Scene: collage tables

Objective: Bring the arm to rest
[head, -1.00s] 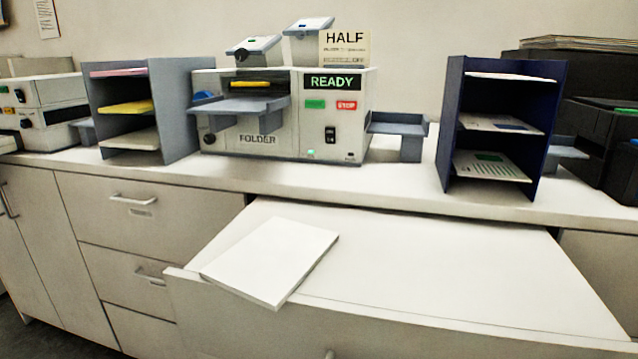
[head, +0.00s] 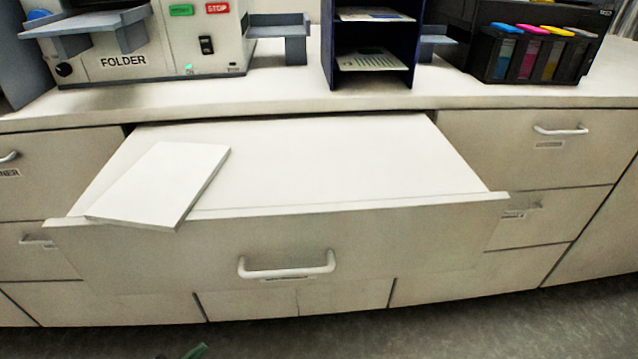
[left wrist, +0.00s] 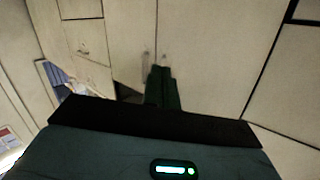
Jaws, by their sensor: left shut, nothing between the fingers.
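My left gripper (left wrist: 162,84) shows in the left wrist view with its dark fingers together and nothing between them. It points toward pale cabinet fronts (left wrist: 215,60). In the head view only a small green-grey tip of my left gripper (head: 195,351) shows at the bottom edge, over the floor and in front of the cabinets. My right gripper is in neither view.
A wide drawer (head: 400,215) stands open below the counter (head: 290,95). A white paper stack (head: 160,185) lies at its left, over the front edge. A folder machine (head: 150,45), a dark blue rack (head: 326,50) and a printer (head: 480,60) stand on the counter.

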